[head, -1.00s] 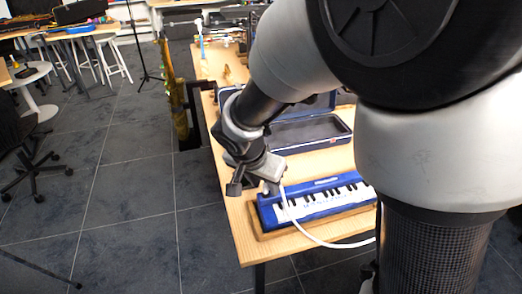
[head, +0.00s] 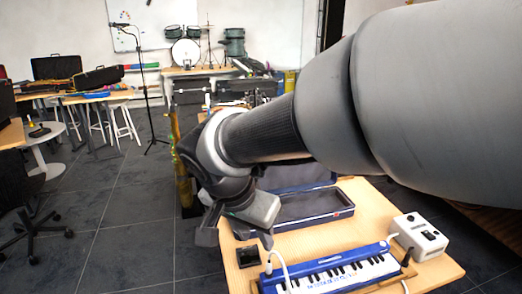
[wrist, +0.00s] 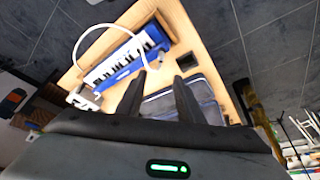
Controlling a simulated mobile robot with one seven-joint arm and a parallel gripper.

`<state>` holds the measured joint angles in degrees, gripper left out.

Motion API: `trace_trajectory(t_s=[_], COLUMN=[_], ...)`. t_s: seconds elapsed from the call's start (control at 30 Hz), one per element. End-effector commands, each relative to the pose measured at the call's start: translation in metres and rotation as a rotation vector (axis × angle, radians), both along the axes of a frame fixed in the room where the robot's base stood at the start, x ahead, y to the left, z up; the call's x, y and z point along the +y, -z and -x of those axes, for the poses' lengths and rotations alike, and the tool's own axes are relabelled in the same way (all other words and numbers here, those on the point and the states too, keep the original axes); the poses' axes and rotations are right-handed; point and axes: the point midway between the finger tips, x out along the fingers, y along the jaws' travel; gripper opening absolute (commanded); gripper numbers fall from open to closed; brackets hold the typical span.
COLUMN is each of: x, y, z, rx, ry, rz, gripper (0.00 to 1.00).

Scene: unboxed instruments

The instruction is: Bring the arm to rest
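My gripper (head: 236,236) hangs above the left edge of the wooden table, in the middle of the head view. In the wrist view its two dark fingers (wrist: 159,88) are apart with nothing held between them. My arm reaches in from the right of the head view. A blue melodica (head: 335,270) with white and black keys and a white tube lies on the table below and right of the gripper. It also shows in the wrist view (wrist: 122,58), apart from the fingers.
An open dark case (head: 310,207) lies behind the melodica. A white box with dark knobs (head: 420,237) stands at the table's right, and a small black block (head: 250,257) at its left. Open grey floor (head: 130,210) lies to the left.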

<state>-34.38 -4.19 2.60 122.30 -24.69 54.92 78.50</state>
Motion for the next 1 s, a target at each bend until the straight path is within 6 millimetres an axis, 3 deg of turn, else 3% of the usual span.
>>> trace_trajectory(t_s=[0.17,0.3,0.43,0.7,1.0], x=[-0.049,-0.098,-0.127,-0.158,-0.157], y=[-0.019,-0.034,-0.04,-0.044,-0.122], z=[0.015,0.041,0.065,0.101,0.101], rx=[0.015,0.008,-0.019,-0.106,-0.102], ry=[-0.072,-0.194,-0.303,-0.477,-0.496], rz=[-0.018,-0.033,-0.03,0.02,0.024], gripper=[0.34,0.34,0.34,0.34,0.34])
